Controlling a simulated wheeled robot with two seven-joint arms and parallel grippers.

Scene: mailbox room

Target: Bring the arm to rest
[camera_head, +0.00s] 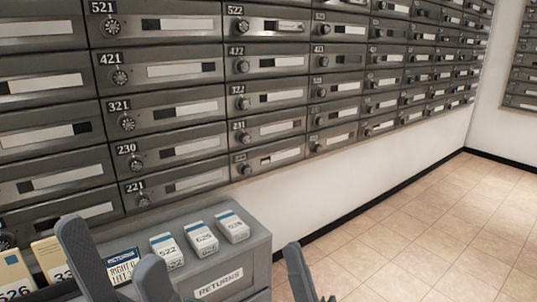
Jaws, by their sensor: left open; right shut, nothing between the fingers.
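My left gripper (111,240) shows at the lower left with its two dark grey fingers spread apart and nothing between them. It is in front of the returns cabinet's left part and hides some of what lies there. My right gripper (293,248) shows at the bottom edge, right of the returns cabinet. It is shut and empty, pointing up, over the floor in the picture. Most of both arms is out of view.
A grey cabinet (258,255) labelled RETURNS holds white boxes, including one marked 622 (166,247). Yellowish packages (47,256) lie at the left. A wall of grey numbered mailboxes (180,107) stands behind. The tiled floor (430,235) at the right is clear.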

